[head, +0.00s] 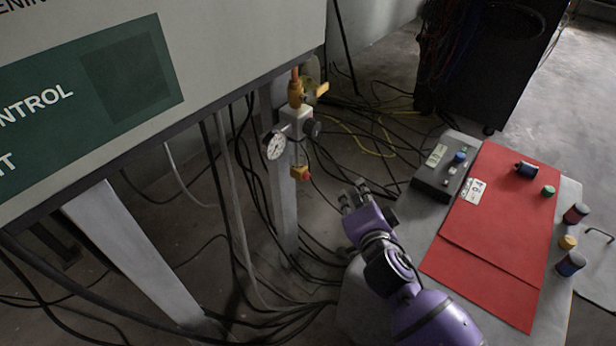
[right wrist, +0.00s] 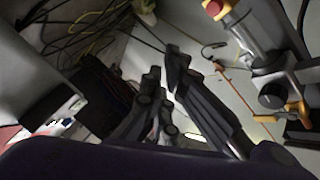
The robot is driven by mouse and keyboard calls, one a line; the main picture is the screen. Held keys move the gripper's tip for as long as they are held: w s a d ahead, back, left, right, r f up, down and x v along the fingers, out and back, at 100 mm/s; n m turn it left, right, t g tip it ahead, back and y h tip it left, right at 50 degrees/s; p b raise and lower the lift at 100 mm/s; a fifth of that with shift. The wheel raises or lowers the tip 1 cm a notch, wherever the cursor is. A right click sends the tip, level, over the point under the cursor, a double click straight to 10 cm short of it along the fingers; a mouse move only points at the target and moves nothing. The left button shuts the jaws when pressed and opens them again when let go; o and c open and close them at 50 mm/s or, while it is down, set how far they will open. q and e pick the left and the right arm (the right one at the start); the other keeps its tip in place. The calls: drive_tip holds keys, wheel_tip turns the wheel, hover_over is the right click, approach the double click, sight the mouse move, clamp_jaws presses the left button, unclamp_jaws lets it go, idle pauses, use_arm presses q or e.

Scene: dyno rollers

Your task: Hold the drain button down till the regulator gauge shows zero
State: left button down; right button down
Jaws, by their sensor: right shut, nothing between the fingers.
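The regulator (head: 297,122) is mounted on a grey post below the large panel. Its round white gauge (head: 275,146) faces left and front; the needle is too small to read. The drain button (head: 305,173) is red on a small yellow block (head: 296,173) under the regulator. In the right wrist view, the red button (right wrist: 214,7) shows at the top edge, right of the fingers. My right gripper (head: 354,192) is shut and empty, right of and lower in the picture than the button, apart from it. It also shows in the right wrist view (right wrist: 163,66). My left gripper is not in view.
A yellow valve handle (head: 316,91) sits above the regulator, with a black knob (head: 312,128) on its right side. A table with a red mat (head: 497,220), a grey control box (head: 444,170) and small rollers stands right. Cables cover the floor behind the post.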

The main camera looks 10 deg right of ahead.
sight(306, 176)
drive_tip(key=w+a+b, duration=0.1)
drive_tip(key=w+a, duration=0.3)
drive_tip(key=w, duration=0.2)
drive_tip(key=shift+a, duration=0.4)
drive_tip(key=shift+w, duration=0.1)
idle(1.1)
drive_tip(key=shift+w+a+b, duration=0.25)
drive_tip(key=shift+w+b, duration=0.05)
